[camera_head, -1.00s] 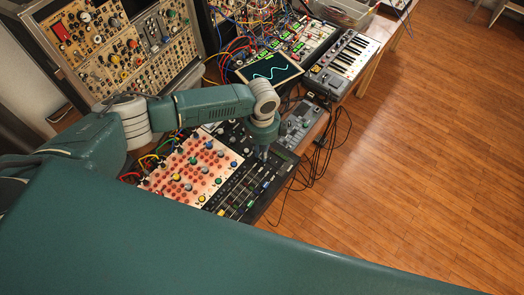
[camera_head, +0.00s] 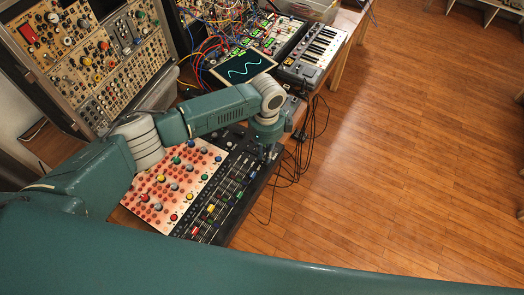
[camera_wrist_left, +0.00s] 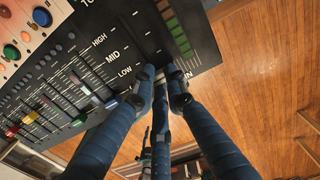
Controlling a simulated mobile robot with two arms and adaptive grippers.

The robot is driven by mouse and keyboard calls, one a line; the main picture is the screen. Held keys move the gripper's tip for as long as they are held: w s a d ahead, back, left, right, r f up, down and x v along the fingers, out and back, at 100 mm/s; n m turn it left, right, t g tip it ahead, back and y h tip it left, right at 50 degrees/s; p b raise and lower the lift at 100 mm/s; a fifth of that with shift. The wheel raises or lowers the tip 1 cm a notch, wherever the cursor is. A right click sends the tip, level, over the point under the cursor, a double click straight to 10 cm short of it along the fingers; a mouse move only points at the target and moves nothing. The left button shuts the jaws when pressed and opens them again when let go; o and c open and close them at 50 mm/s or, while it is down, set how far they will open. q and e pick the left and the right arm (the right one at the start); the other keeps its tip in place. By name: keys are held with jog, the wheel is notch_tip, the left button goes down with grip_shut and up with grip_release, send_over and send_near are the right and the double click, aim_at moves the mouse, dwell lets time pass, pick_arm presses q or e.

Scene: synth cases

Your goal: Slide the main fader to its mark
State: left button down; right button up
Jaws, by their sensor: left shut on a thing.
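The black mixer (camera_head: 246,168) lies on the desk with a bank of slider faders with coloured caps. It fills the left of the left wrist view (camera_wrist_left: 97,90). My left gripper (camera_head: 267,153) points down at the mixer's right end. In the left wrist view its fingertips (camera_wrist_left: 160,80) are shut around the pale main fader cap (camera_wrist_left: 171,69), mostly hidden between them. Printed letters ending in "IN" show just right of it, and a column of green blocks (camera_wrist_left: 178,34) lies above. I cannot make out the fader's mark. My right gripper is not in view.
A pink panel with coloured knobs (camera_head: 178,181) lies left of the mixer. A screen with a wave (camera_head: 243,67), a small keyboard (camera_head: 313,49) and patch cables stand behind. Black cables (camera_head: 300,160) hang off the desk's right edge. The wooden floor (camera_head: 420,150) is clear.

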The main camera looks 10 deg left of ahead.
pick_arm(q)
jog(key=shift+s+d, duration=0.15)
jog(key=c, duration=2.1)
grip_release()
jog(key=o, duration=0.5)
jog(key=shift+c, duration=0.2)
jog(key=shift+s+r, duration=0.1)
jog(key=shift+r, duration=0.45)
notch_tip(320, 180, up, 11)
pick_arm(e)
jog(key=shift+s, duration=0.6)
